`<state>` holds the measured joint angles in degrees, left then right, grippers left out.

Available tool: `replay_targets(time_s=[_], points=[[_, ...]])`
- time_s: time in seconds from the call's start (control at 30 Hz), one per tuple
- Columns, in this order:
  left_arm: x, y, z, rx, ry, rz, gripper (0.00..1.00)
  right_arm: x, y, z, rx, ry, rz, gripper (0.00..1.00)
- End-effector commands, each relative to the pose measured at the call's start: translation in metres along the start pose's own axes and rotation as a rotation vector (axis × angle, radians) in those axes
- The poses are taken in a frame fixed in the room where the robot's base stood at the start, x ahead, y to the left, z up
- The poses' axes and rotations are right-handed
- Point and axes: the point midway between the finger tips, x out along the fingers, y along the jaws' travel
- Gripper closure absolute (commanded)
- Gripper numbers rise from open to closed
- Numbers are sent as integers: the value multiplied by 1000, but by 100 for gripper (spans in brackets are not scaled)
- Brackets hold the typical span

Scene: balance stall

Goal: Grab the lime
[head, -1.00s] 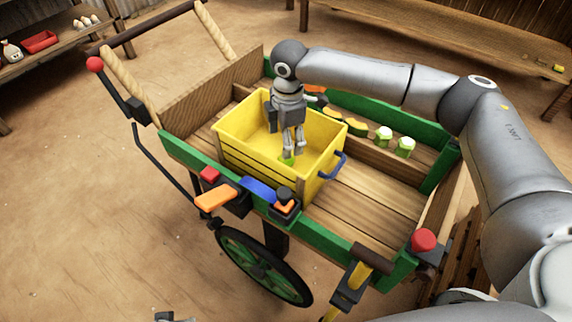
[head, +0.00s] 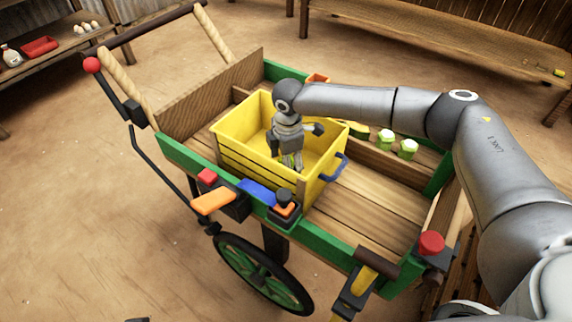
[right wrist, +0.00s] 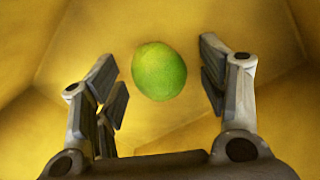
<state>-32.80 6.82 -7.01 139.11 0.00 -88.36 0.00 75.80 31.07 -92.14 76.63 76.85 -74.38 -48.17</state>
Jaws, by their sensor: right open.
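The lime (right wrist: 159,71) is a round green fruit on the floor of the yellow crate (right wrist: 200,130). In the right wrist view it lies between and just beyond the tips of my right gripper (right wrist: 158,80), with visible gaps on both sides. In the head view the yellow crate (head: 240,150) stands on the cart, and my right gripper (head: 290,160) points down inside it, open and empty. There the lime is mostly hidden behind the fingers. My left gripper cannot be made out.
The wooden cart (head: 375,205) has green rails and a bare deck right of the crate. A bench (head: 440,35) stands behind.

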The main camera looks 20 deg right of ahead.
Motion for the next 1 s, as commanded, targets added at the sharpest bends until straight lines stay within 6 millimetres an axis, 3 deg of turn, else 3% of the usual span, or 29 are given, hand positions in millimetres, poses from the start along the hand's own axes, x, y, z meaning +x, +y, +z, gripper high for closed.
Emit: replay_targets(time_s=[0.3,0.7,1.0], points=[[-4,0,0,0,2,-1,58,4,0,0,0,0,0,33],[-4,0,0,0,3,-1,58,3,0,0,0,0,0,83],[-5,0,-1,0,4,-1,58,1,0,0,0,0,0,84]])
